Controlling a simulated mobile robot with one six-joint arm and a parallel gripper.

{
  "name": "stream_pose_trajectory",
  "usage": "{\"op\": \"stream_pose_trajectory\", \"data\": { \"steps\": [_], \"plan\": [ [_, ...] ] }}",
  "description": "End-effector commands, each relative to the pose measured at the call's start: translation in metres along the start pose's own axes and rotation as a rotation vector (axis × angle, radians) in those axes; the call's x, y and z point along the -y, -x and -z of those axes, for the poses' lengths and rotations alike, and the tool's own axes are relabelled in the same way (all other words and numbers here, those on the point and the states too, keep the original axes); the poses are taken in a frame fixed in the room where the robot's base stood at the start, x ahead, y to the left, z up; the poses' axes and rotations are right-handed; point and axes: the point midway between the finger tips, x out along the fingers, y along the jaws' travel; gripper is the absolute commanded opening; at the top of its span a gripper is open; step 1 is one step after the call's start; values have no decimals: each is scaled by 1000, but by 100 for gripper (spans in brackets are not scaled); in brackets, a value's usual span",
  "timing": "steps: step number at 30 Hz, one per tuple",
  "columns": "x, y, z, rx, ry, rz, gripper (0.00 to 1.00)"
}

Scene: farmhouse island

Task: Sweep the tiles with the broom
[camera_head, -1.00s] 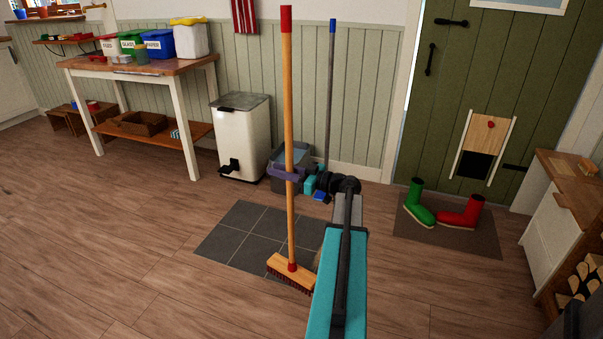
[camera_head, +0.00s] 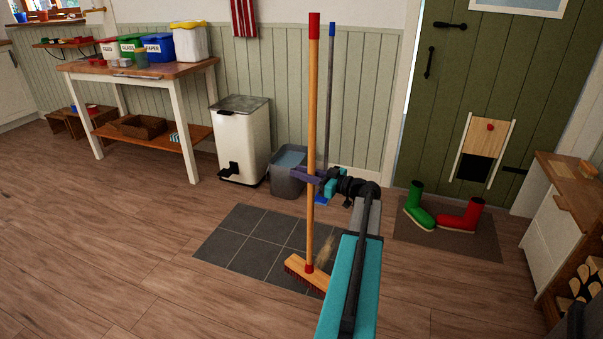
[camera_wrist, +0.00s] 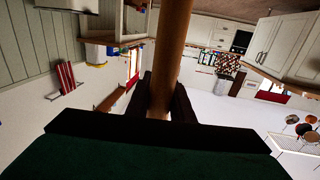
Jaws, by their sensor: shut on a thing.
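The broom (camera_head: 312,120) has a long wooden handle with red ends and a wooden head (camera_head: 306,272) with dark red bristles. It stands nearly upright, its head low over the front right part of the dark grey tiles (camera_head: 250,239). I cannot tell whether the bristles touch the floor. My gripper (camera_head: 312,176) is shut on the handle around its middle. In the wrist view the handle (camera_wrist: 172,50) runs between the dark fingers (camera_wrist: 160,105). A pale brownish patch (camera_head: 327,246), perhaps dirt, shows on the tiles right of the handle.
A grey bucket (camera_head: 287,178) and a blue-ended pole (camera_head: 331,90) stand behind the broom. A white pedal bin (camera_head: 240,145) is behind the tiles. The wooden floor at left is open.

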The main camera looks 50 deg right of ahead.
Motion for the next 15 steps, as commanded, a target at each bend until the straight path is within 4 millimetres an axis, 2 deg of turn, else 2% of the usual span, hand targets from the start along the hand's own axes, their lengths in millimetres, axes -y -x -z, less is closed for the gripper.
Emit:
{"op": "stream_pose_trajectory", "data": {
  "steps": [7, 15],
  "plan": [
    [0, 0, 3, -1, -3, 1, 0],
    [0, 0, -24, -2, -2, 1, 0]
  ]
}}
